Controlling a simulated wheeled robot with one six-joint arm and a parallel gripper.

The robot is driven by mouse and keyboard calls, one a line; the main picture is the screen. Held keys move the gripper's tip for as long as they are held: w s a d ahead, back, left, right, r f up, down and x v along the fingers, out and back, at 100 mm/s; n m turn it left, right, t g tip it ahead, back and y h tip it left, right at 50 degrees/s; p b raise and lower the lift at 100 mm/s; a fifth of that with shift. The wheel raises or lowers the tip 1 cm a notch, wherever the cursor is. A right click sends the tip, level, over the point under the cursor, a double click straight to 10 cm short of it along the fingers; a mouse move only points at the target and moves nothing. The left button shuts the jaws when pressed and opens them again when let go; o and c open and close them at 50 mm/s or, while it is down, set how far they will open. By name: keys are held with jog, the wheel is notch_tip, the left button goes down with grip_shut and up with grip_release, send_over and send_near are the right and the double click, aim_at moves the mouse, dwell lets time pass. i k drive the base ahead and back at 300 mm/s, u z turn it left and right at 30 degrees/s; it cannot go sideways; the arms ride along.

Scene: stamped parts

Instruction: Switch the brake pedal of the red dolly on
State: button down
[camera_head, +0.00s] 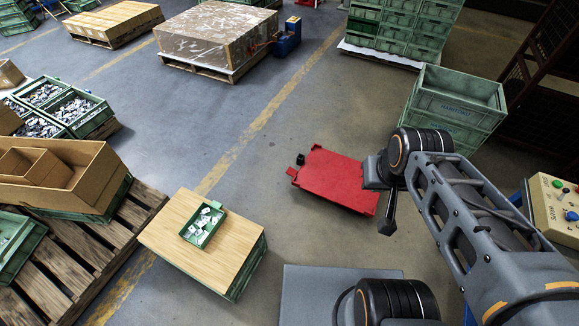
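The red dolly (335,181) lies flat on the grey floor right of the yellow line, a low red platform with its right part behind my arm. At its left end a small black piece (300,159) and a small red piece (292,171) stick out; which is the brake pedal, and its position, I cannot tell. My gripper (388,226) hangs down as a dark narrow shape beside the dolly's right end, away from the small pieces. Whether its fingers are open or shut is too small to see. No held object shows.
A wood-topped green crate (205,235) with a small green tray stands left of the dolly. Stacked green crates (455,95) stand behind my arm. A control box (555,212) is at the right edge. Floor left of and behind the dolly is clear.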

aim_at(291, 171)
jog(key=i, duration=1.4)
jog(key=u, duration=1.15)
